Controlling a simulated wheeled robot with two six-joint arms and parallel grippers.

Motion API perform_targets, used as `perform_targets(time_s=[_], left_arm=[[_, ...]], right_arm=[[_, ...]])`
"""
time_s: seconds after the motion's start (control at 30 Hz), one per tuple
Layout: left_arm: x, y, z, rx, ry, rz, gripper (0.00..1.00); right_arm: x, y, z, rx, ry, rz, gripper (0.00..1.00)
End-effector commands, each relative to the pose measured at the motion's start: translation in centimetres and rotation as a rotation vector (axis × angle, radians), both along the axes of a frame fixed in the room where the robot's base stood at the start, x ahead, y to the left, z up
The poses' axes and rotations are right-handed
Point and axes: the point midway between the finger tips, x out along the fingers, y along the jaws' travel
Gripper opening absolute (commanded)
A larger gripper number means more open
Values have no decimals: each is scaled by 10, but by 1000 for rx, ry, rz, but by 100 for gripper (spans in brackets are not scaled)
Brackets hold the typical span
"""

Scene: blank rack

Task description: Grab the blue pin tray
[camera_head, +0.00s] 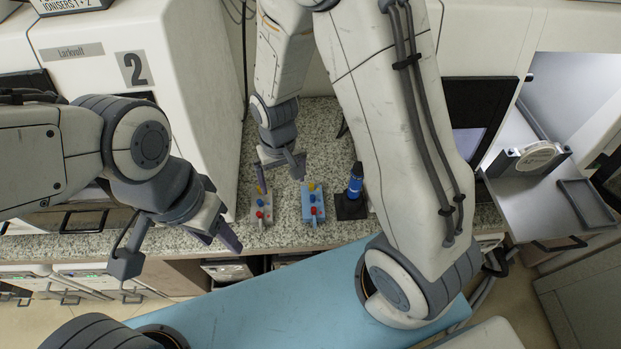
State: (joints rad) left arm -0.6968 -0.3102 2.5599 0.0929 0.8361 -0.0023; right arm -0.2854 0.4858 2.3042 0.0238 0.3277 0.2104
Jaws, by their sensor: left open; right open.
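The blue pin tray (306,200) lies on the speckled counter near its front edge, with yellow, red and blue pins standing in it. My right gripper (281,171) is open and empty. It hangs beyond and to the left of the blue tray in the picture, near the far ends of the two pin trays. Its height over the counter is hard to tell. My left gripper (178,248) is wide open and empty, in front of the counter to the left of the trays.
A pale pin tray (253,212) with coloured pins lies just left of the blue one. A blue and black upright object (355,182) on a black base stands just to its right. A white machine marked 2 (190,90) borders the counter (270,237) on the left.

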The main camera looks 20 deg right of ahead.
Motion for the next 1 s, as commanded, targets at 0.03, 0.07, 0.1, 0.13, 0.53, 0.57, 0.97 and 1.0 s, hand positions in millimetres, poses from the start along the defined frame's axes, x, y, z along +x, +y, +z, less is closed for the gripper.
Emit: perform_targets(time_s=[0.03,0.07,0.1,0.13,0.53,0.57,0.97,1.0], left_arm=[[0,0,26,0,0,0,50],[0,0,32,0,0,0,50],[0,0,40,0,0,-1,50],[0,0,45,0,0,-1,50],[0,0,54,0,0,0,50],[0,0,50,1,1,0,50],[0,0,24,1,1,6,50],[0,0,22,0,1,6,50]], right_arm=[[8,-16,-3,-8,19,-69,100],[12,-24,-11,-9,20,-102,100],[17,-34,-21,-11,21,-144,100],[19,-41,-29,-11,22,-172,100],[22,-81,-98,-11,24,-334,100],[22,-81,-104,-11,24,-334,100],[22,-81,-134,-10,22,-333,100],[22,-81,-136,-10,23,-333,100]])
